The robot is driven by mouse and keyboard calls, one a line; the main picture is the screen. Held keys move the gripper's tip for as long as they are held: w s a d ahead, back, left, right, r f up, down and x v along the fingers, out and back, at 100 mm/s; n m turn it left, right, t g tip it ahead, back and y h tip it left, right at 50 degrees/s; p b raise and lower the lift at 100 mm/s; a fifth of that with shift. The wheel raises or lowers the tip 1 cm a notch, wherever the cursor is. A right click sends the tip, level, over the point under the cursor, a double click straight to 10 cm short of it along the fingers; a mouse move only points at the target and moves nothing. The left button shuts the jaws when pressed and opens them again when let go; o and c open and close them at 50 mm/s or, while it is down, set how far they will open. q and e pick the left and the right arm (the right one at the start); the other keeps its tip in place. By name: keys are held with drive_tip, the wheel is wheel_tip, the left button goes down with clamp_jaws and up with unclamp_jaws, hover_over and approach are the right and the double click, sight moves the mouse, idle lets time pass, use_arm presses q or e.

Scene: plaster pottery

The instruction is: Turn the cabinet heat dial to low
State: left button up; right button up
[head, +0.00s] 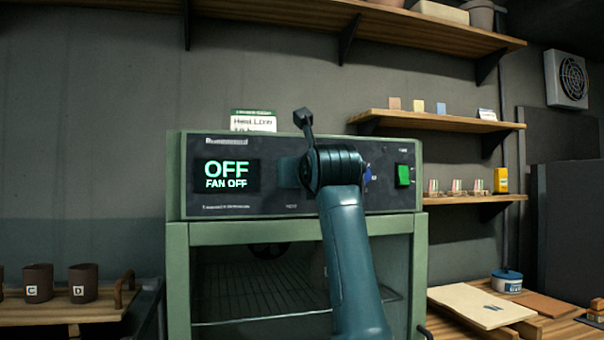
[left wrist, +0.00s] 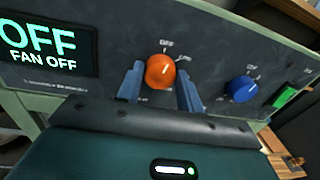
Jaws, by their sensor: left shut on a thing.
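The green cabinet (head: 177,232) stands ahead with a dark control panel. Its display (head: 226,174) reads OFF and FAN OFF, and it also shows in the left wrist view (left wrist: 40,42). The orange heat dial (left wrist: 160,71) sits on the panel under an OFF label, with another label at its upper right. My left gripper (left wrist: 161,82) has one finger on each side of this dial and is shut on it. In the head view my left gripper (head: 302,171) and arm hide the dial. My right gripper is not in view.
A blue dial (left wrist: 242,89) and a green switch (head: 403,176) lie right of the orange dial. A card (head: 253,121) reading Heat Low stands on the cabinet. Dark mugs (head: 83,283) stand at left. Shelves (head: 440,121) hang at right.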

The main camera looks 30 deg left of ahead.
use_arm(q)
drive_tip(key=shift+w+d+r+m+g+p, duration=0.1)
drive_tip(key=shift+m+g+p, duration=0.25)
drive_tip(key=shift+m, duration=3.25)
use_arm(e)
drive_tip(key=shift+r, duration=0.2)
use_arm(q)
drive_tip(key=o, duration=1)
drive_tip(key=b+v, duration=0.3)
drive_tip(key=v, duration=1)
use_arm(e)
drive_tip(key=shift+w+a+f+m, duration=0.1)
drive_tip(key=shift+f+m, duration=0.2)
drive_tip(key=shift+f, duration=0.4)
